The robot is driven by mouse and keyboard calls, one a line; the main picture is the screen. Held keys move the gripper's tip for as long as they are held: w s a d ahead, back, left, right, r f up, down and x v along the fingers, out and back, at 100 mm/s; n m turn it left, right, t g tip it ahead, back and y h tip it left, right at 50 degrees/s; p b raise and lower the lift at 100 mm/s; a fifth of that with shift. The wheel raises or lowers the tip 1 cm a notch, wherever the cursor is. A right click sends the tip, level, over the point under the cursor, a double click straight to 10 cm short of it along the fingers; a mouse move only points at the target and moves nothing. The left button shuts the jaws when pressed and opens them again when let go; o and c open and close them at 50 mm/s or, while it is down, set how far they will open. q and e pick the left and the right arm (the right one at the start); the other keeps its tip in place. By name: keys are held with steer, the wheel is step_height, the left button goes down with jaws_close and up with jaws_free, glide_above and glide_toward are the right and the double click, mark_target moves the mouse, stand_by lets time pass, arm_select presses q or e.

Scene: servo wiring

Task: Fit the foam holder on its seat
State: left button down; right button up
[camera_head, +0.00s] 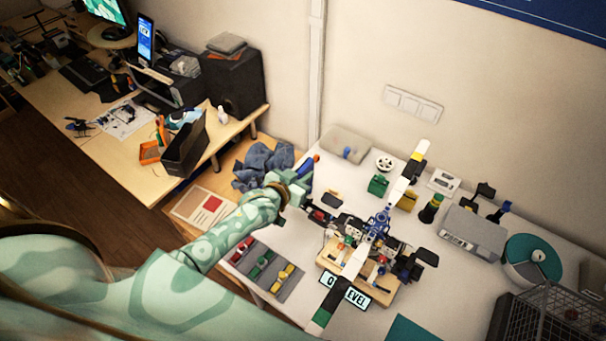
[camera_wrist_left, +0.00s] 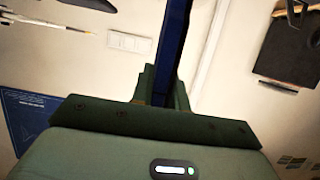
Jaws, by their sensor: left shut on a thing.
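My left gripper (camera_head: 303,186) is raised at the left end of the white table, to the left of the model aircraft. It is shut on a long dark blue thing (camera_wrist_left: 174,42), which runs up between the fingers in the left wrist view. A blue piece with a red end (camera_head: 313,162) shows beyond the gripper in the head view. I cannot tell whether the held thing is the foam holder. The white-winged model aircraft (camera_head: 357,262) sits on a wooden stand (camera_head: 384,296); its seat for the holder is not clear. My right gripper is not in view.
A grey mat (camera_head: 262,286) holds red, green and yellow pieces at the front left. A blue cloth (camera_head: 262,163) lies behind my left arm. A grey box (camera_head: 472,232), a teal-and-white round thing (camera_head: 533,262) and a wire basket (camera_head: 545,315) stand to the right.

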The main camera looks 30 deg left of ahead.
arm_select(q)
steer(key=shift+f+b, duration=1.65)
steer(key=shift+f, duration=0.45)
stand_by(0.5)
steer(key=c, duration=1.3)
jaws_free()
steer(key=p+v, duration=0.2)
steer(key=v, duration=1.4)
steer(key=shift+s, duration=0.1)
